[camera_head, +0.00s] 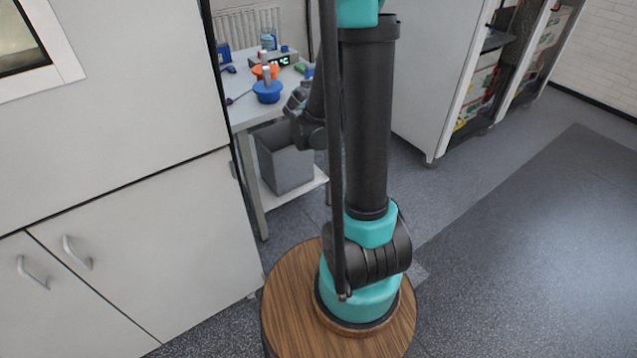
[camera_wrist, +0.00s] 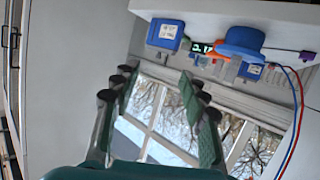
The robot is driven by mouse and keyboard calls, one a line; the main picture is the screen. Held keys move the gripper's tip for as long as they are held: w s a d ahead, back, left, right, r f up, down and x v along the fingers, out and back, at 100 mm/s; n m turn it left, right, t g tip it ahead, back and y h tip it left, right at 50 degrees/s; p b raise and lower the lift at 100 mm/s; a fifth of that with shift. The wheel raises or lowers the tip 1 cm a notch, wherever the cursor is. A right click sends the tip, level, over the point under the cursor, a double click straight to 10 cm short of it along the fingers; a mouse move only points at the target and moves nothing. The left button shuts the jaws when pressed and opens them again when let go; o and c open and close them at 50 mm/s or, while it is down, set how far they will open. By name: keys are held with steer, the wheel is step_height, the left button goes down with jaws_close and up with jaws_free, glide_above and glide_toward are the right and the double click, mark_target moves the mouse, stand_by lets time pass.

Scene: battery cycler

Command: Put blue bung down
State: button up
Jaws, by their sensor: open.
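In the wrist view the blue bung (camera_wrist: 243,42) appears at the upper right, beyond and to one side of my fingers. My gripper (camera_wrist: 160,105) is open, and nothing shows between its fingers. In the head view my gripper (camera_head: 298,99) is just right of the bung, apart from it and partly hidden by my arm.
An orange bung (camera_head: 262,71) stands behind the blue one. A device with a lit display (camera_head: 282,60) and small bottles are at the table's back. A grey bin (camera_head: 284,158) stands below. A tall white cabinet (camera_head: 120,150) flanks the left.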

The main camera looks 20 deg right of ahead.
steer(key=s+a+f+n+g+y, duration=0.1)
steer(key=s+a+f+g+y, duration=0.1)
steer(key=s, duration=0.8)
steer(key=s+a+f+n+g+y, duration=0.1)
steer(key=s+f+g, duration=0.3)
steer(key=s, duration=0.6)
steer(key=s+a+f+n+g+y, duration=0.1)
steer(key=s+a+f+g+y, duration=0.1)
steer(key=s, duration=0.8)
step_height(320, 180, down, 4)
steer(key=shift+s+a+r+n+g+y, duration=0.1)
steer(key=shift+s+a+n+g+y, duration=0.3)
steer(key=shift+a, duration=0.7)
